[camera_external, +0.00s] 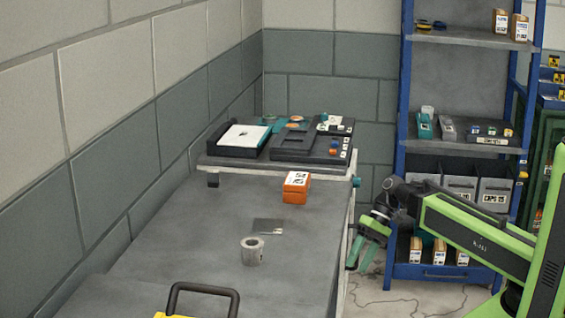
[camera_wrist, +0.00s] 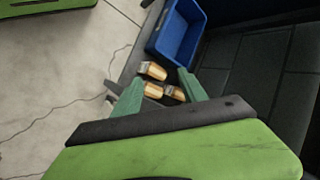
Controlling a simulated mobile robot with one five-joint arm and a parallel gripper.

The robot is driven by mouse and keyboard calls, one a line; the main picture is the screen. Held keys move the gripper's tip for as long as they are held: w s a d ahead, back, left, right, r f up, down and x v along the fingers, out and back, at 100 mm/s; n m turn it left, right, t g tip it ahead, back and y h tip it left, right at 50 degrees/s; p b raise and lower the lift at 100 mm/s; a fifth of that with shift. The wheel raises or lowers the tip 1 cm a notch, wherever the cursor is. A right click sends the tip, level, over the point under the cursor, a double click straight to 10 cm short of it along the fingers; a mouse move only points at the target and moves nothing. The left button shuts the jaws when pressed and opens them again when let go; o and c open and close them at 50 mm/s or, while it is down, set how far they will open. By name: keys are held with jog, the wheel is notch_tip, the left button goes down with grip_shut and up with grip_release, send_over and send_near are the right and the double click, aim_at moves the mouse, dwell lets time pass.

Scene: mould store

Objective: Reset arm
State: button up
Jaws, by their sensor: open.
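My gripper (camera_external: 367,252) hangs off the right side of the grey bench, at the end of my green and black arm. Its two green fingers point down and stand apart. In the wrist view my gripper (camera_wrist: 160,92) shows both green fingers spread, with nothing held between them. Beyond the fingers, small orange and white boxes (camera_wrist: 153,70) lie lower down near a blue bin (camera_wrist: 178,33).
The grey bench (camera_external: 200,235) bears an orange box (camera_external: 296,187), a grey hollow cylinder (camera_external: 252,251) and a dark handle (camera_external: 205,288) at the front. A raised platform with trays is behind. A blue shelf rack (camera_external: 402,110) stands right, behind my arm.

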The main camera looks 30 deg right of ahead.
jog(key=d+f+t+h, duration=0.1)
jog(key=d+f+h, duration=0.25)
jog(key=d, duration=0.25)
jog(key=d+f+h, duration=0.2)
jog(key=d+h, duration=0.2)
jog(key=d, duration=0.2)
notch_tip(320, 180, up, 28)
jog(key=p, duration=2.7)
jog(key=shift+a+f, duration=0.15)
